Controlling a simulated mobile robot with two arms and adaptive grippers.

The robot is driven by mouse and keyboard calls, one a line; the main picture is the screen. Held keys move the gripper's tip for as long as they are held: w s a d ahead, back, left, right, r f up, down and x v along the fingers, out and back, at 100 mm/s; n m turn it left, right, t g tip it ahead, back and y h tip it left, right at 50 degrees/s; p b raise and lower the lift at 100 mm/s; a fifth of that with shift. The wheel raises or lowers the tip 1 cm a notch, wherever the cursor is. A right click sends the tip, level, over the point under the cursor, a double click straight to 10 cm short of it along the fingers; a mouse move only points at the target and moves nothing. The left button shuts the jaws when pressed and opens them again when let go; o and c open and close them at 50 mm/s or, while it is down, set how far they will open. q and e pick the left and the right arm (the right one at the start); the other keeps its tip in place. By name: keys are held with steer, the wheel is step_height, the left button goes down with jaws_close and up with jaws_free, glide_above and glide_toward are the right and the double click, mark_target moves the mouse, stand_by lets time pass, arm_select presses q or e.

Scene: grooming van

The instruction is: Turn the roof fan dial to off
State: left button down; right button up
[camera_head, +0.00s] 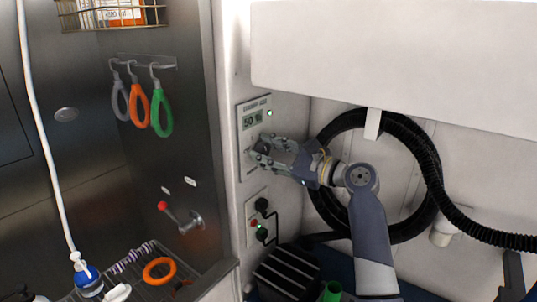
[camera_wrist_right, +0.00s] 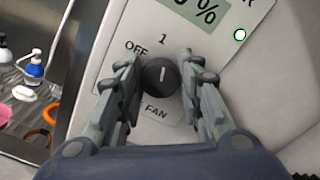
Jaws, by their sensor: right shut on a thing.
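The roof fan dial (camera_wrist_right: 161,76) is a round black knob on a white wall panel (camera_head: 247,165). In the right wrist view its white mark points up toward the "1". The "OFF" label (camera_wrist_right: 137,47) is up and left of the knob, and "FAN" is printed below. My right gripper (camera_wrist_right: 157,78) has its two fingers on either side of the knob and is shut on it. In the head view the right gripper (camera_head: 262,151) reaches the panel from the right, and its fingers hide much of the dial. My left gripper is not in view.
A display with a green light (camera_head: 270,113) is above the dial. Sockets with black plugs (camera_head: 262,205) are below it. A black hose (camera_head: 328,185) hangs behind my right arm. A white cabinet (camera_head: 390,50) overhangs above. The tub with a red-knobbed lever (camera_head: 163,206) is at left.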

steer(key=n+b, duration=0.1)
steer(key=n, duration=0.2)
steer(key=n+b, duration=0.1)
steer(key=n, duration=0.1)
steer(key=shift+f+n+b, duration=0.2)
steer(key=shift+n+b, duration=0.15)
steer(key=shift+n, duration=0.05)
steer(key=n+b, duration=0.3)
steer(key=n, duration=0.2)
steer(key=shift+n, duration=0.4)
steer(key=o, duration=1)
steer(key=shift+o, duration=0.2)
steer(key=shift+s+d, duration=0.15)
steer(key=v, duration=1.1)
steer(key=shift+s+d, duration=0.2)
